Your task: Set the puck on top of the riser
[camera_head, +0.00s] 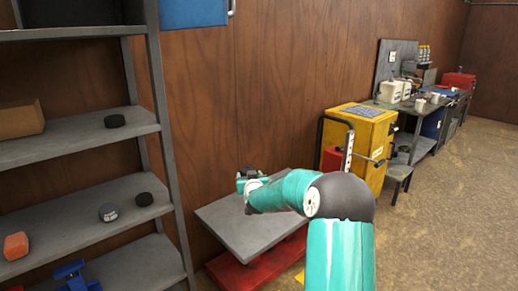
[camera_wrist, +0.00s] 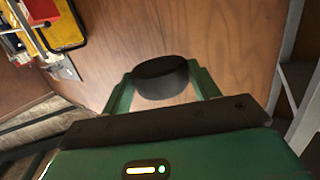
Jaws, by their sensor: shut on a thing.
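My gripper (camera_wrist: 163,88) is shut on a dark round puck (camera_wrist: 160,72), which sits between the two green fingers. In the head view my gripper (camera_head: 247,181) is at the end of the teal arm, and the dark puck (camera_head: 249,171) shows small there. A flat grey plate on a red base, which looks like the riser (camera_head: 235,230), stands low by the wooden wall. My gripper appears over the plate's far part in the head view, with the puck apart from it. My arm hides part of the plate's right side.
A grey shelf unit (camera_head: 75,217) on the left holds several dark round pieces, an orange block (camera_head: 15,246) and a brown box (camera_head: 20,119). A yellow cabinet (camera_head: 360,137) with a handle stands right of the plate. A workbench runs beyond it. The floor at right is clear.

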